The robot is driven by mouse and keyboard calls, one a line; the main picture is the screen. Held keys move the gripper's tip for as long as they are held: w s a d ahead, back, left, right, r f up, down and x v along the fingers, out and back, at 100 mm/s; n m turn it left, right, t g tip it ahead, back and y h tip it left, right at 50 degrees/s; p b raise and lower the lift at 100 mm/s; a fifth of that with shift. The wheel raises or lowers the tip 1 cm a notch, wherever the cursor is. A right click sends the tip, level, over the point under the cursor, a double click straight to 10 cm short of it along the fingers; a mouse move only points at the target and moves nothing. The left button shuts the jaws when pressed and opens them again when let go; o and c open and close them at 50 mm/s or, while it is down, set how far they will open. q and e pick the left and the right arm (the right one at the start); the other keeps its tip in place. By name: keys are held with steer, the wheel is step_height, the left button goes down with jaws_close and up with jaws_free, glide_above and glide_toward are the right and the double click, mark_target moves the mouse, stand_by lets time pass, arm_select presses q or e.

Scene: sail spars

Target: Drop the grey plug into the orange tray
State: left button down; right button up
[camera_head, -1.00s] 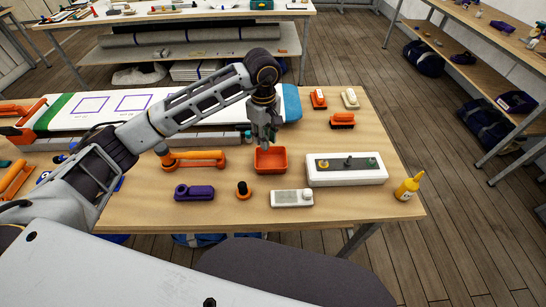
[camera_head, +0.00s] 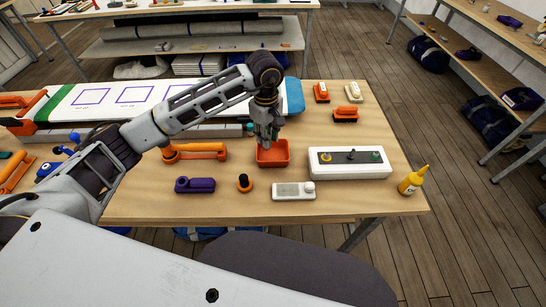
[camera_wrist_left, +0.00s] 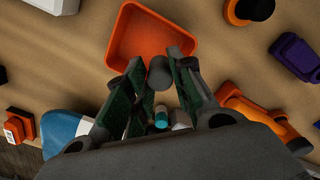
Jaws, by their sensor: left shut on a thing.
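The orange tray (camera_head: 273,160) is a small open square box in the middle of the table. Its inside and rim also show in the left wrist view (camera_wrist_left: 125,40). My left gripper (camera_head: 268,140) points down over the back part of the tray. In the left wrist view my left gripper (camera_wrist_left: 160,75) is shut on the grey plug (camera_wrist_left: 159,72), a small round-ended grey piece between its fingertips. The plug appears in front of the tray's near edge there. In the head view the fingers largely hide the plug. My right gripper is not in view.
Right of the tray stands a white box with a dark top and knobs (camera_head: 349,163). In front lie an orange ring with a black knob (camera_head: 244,184), a purple part (camera_head: 195,185) and a white device (camera_head: 293,191). An orange handle (camera_head: 195,151) lies left.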

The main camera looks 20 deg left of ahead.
arm_select(q)
step_height(320, 180, down, 2)
steer(key=shift+f+b, duration=0.1)
steer(key=shift+b, duration=0.3)
steer(key=shift+f, duration=0.25)
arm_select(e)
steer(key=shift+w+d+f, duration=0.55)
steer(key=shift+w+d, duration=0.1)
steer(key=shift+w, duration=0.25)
arm_select(q)
steer(key=c, duration=1.5)
jaws_free()
steer(key=o, duration=0.4)
steer(key=shift+c, duration=0.2)
steer(key=shift+r, duration=0.7)
step_height(320, 180, up, 10)
steer(key=shift+r, duration=0.25)
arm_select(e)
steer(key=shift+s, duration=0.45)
